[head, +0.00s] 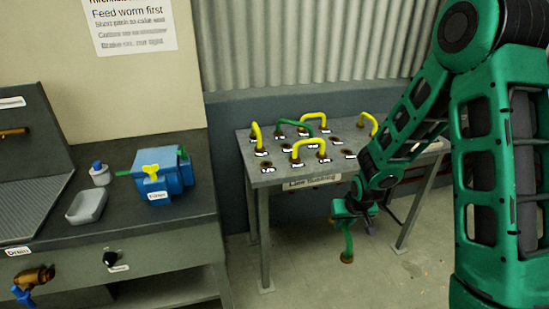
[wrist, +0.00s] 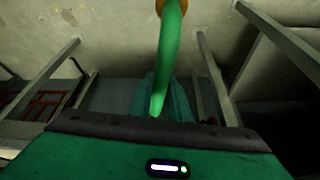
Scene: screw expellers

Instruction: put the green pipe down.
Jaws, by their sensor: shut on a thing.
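My gripper (head: 352,208) is in front of the manifold table, below the level of its top, and is shut on a green pipe (head: 347,245). The pipe hangs down from the jaws, with a brown end at its bottom, clear of the table. In the wrist view the green pipe (wrist: 167,60) runs up from the jaws to a brown end at the top edge. Its gripped part is partly hidden. Another green pipe (head: 294,123) is bent over the tabletop among several yellow pipes.
The grey manifold table (head: 262,180) has several labelled ports, some empty, and a front sign (head: 312,182). Its legs stand near my gripper. At left, a counter (head: 120,225) holds a blue machine (head: 172,180) and a grey tray (head: 87,206). Floor between is clear.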

